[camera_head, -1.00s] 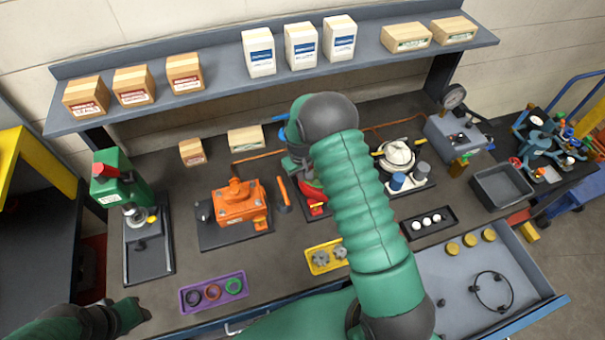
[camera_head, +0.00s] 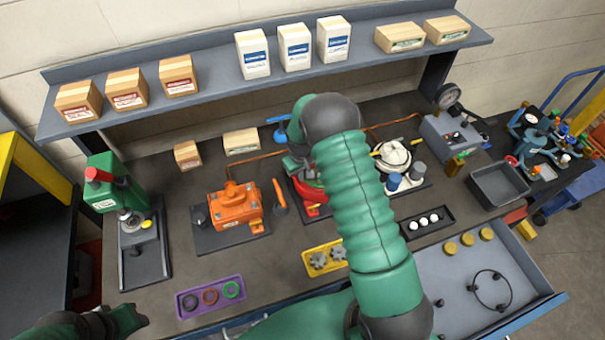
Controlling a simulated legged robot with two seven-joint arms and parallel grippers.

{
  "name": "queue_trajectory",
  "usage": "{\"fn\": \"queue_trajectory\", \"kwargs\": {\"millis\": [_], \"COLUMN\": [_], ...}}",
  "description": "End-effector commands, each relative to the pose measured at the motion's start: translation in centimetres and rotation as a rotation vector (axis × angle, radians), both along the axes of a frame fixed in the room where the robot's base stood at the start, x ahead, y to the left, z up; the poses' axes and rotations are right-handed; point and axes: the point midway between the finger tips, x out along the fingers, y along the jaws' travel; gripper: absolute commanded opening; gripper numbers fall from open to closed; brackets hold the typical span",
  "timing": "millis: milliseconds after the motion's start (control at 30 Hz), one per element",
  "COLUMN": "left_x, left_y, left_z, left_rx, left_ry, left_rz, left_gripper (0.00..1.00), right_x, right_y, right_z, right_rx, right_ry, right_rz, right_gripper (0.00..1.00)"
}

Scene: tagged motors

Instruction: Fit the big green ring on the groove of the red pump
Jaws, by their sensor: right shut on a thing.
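The red pump (camera_head: 309,190) stands on a dark plate at the middle of the bench, partly hidden by my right arm. My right gripper (camera_head: 294,165) is at the pump's upper part, mostly hidden behind my own wrist. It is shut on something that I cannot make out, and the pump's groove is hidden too. A green ring (camera_head: 232,290) lies at the right end of a purple tray (camera_head: 210,297), beside a brown and a purple ring. I cannot tell whether it is the big one. My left gripper (camera_head: 137,318) is low at the left, away from the pump; its jaws are unclear.
An orange motor (camera_head: 235,206) stands left of the pump, a white round unit (camera_head: 396,155) right. A yellow tray (camera_head: 325,259) with gears lies in front. An open drawer (camera_head: 460,290) is at lower right. A shelf (camera_head: 215,95) with boxes runs behind.

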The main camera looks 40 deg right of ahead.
Motion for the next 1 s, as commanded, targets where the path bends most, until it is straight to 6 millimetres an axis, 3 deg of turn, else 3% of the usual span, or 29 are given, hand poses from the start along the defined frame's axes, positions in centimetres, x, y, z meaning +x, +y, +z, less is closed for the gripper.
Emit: {"fn": "queue_trajectory", "kwargs": {"millis": [1000], "left_x": [0.0], "left_y": [0.0], "left_z": [-1.3], "left_rx": [0.0], "left_ry": [0.0], "left_rz": [0.0], "left_gripper": [0.36], "right_x": [0.0], "right_y": [0.0], "right_z": [-1.6], "right_rx": [0.0], "right_ry": [0.0], "right_rz": [0.0], "right_gripper": [0.0]}}
